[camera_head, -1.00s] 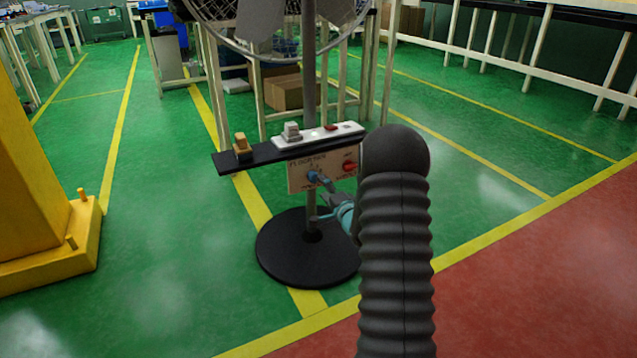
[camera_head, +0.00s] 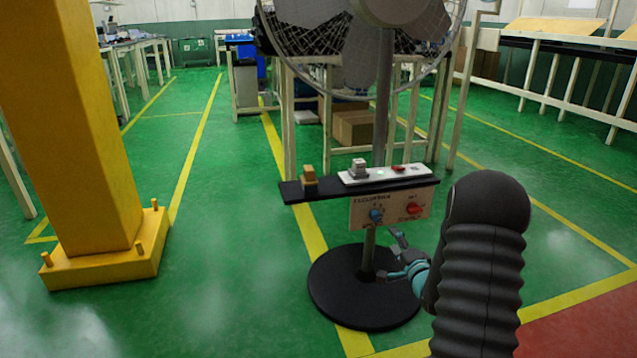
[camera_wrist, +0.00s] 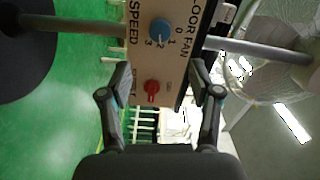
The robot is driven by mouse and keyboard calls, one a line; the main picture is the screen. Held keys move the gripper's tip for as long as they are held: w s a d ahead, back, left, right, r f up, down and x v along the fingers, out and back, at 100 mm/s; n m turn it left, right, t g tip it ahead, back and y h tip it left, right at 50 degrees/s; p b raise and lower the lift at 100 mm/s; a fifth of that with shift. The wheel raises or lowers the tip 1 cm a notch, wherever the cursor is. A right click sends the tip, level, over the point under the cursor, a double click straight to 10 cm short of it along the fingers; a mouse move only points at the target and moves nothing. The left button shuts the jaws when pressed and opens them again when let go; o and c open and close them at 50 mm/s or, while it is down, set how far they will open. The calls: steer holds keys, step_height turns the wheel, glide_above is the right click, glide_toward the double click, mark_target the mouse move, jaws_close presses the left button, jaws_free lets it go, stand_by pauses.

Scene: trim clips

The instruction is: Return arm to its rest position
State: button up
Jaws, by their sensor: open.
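My gripper (camera_head: 392,256) is open and empty, low in front of the fan's pole and just below its control panel (camera_head: 362,214). In the wrist view, the two fingers of my gripper (camera_wrist: 160,88) stand apart with the panel (camera_wrist: 183,62) beyond them. The panel carries a blue speed knob (camera_head: 376,215) and a red knob (camera_head: 414,208); both also show in the wrist view, the blue knob (camera_wrist: 161,31) above the red knob (camera_wrist: 151,87). The floor fan (camera_head: 365,45) stands on a round black base (camera_head: 335,290). My dark ribbed arm covers part of the lower right.
A yellow post (camera_head: 80,130) with a wide foot stands at the left. A black shelf (camera_head: 330,190) on the fan carries a tan switch (camera_head: 309,178) and a white strip (camera_head: 390,173). A cardboard box (camera_head: 353,128) and benches are behind. Green floor is clear between post and fan.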

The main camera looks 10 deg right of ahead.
steer(key=s+d+f+n+g+h, duration=0.1)
steer(key=s+d+f+n+g, duration=0.15)
steer(key=f, duration=0.35)
steer(key=s+d+f+n+g+h, duration=0.1)
steer(key=s+f+n+g+h, duration=0.1)
steer(key=s+f+g, duration=0.3)
steer(key=s+a+n+g, duration=0.1)
steer(key=s+n+g, duration=0.1)
steer(key=s+g, duration=0.2)
steer(key=s+a+r+n+y+p, duration=0.1)
steer(key=s+a+r+n, duration=0.3)
steer(key=s+a+r, duration=0.9)
steer(key=s+a+r+n+y+p, duration=0.1)
steer(key=s+a+r+n, duration=0.4)
steer(key=s+a+r, duration=0.8)
step_height(320, 180, up, 4)
steer(key=shift+s+r+g+p, duration=0.2)
steer(key=shift+g+p, duration=0.25)
steer(key=shift+p, duration=0.2)
